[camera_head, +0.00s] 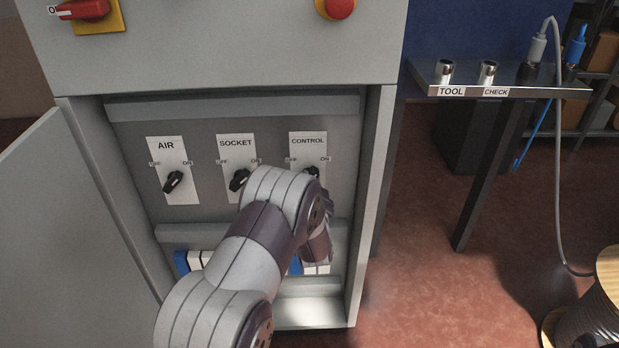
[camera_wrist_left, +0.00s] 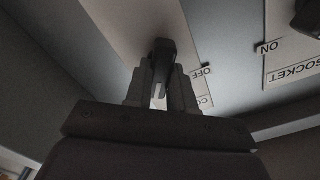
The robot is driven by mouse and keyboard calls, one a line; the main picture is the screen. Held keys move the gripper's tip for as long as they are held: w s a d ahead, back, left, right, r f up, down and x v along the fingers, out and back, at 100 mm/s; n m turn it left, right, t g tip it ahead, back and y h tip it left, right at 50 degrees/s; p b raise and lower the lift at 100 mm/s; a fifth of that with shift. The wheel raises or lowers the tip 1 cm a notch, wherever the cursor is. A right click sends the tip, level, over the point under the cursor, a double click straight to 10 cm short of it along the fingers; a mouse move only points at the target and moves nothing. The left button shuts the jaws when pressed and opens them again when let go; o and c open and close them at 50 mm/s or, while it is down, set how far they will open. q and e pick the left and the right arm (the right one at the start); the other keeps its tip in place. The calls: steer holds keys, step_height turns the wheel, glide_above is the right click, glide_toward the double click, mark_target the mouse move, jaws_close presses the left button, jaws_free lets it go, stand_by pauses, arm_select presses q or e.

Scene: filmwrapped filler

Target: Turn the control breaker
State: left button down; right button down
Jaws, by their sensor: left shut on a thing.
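The CONTROL breaker has a white plate (camera_head: 308,146) at the right of a row of three inside the open cabinet. In the head view its black knob (camera_head: 313,171) is mostly hidden behind my left arm. In the left wrist view my left gripper (camera_wrist_left: 161,82) is shut on the black control knob (camera_wrist_left: 163,48). My right gripper is in neither view.
The AIR breaker (camera_head: 173,182) and the SOCKET breaker (camera_head: 239,179) sit to the left of CONTROL. The cabinet door (camera_head: 60,230) stands open at the left. A shelf (camera_head: 520,90) labelled TOOL and CHECK is to the right.

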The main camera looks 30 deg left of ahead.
arm_select(q)
steer(key=shift+w+r+m+p, duration=0.1)
steer(key=shift+r+m+p, duration=0.2)
steer(key=shift+m, duration=0.5)
steer(key=shift+f, duration=0.1)
steer(key=c, duration=1)
jaws_free()
steer(key=shift+o, duration=0.2)
steer(key=shift+f, duration=0.15)
steer(key=p+v, duration=0.2)
steer(key=v, duration=1)
steer(key=shift+s+p, duration=0.35)
steer(key=shift+p, duration=0.05)
